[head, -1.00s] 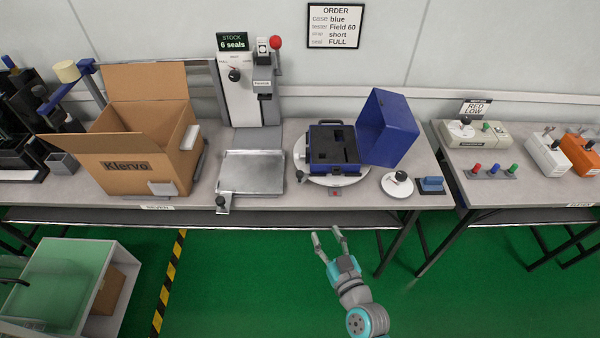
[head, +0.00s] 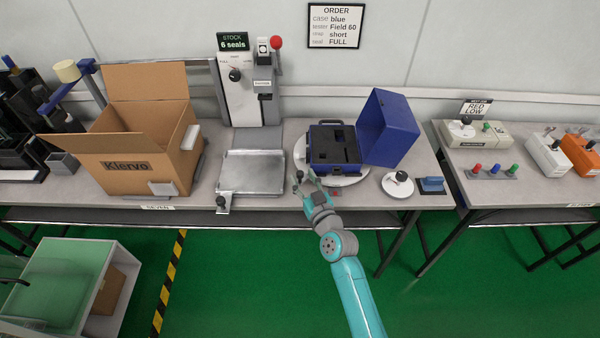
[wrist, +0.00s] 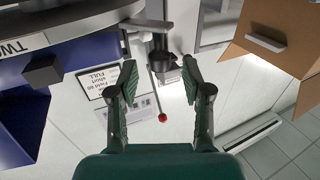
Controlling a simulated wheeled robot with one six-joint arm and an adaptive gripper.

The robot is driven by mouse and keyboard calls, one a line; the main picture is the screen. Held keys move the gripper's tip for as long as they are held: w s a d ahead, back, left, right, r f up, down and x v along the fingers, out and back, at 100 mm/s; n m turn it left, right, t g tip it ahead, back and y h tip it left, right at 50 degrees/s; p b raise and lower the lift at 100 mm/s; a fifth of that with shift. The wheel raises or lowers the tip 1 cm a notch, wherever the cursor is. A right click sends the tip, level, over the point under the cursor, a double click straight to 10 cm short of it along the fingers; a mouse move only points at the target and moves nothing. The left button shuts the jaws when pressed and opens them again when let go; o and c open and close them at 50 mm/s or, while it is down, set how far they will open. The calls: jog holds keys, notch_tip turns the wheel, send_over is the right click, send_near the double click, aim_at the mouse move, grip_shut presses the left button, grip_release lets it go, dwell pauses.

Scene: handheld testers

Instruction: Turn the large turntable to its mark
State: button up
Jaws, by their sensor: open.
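The large turntable (head: 350,181) is a pale disc on the bench, mostly hidden by the open blue case (head: 333,150) on it. The case has a black insert, and its blue lid stands up to the right. A small red mark (head: 335,192) sits at the bench front below the disc. My gripper (head: 305,179) is open and empty at the disc's front left edge; I cannot tell whether it touches. In the wrist view my gripper (wrist: 158,78) has its fingers apart, with the grey curved rim (wrist: 60,38) and a black block (wrist: 42,70) to their left.
A metal tray (head: 252,185) and a press with a red knob (head: 275,42) stand left of the turntable. A cardboard box (head: 135,150) is further left. A small white disc with a black knob (head: 397,188) and a blue block (head: 431,185) lie right.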

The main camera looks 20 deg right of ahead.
jog(key=shift+w+a, duration=0.1)
jog(key=shift+w, duration=1.35)
grip_shut()
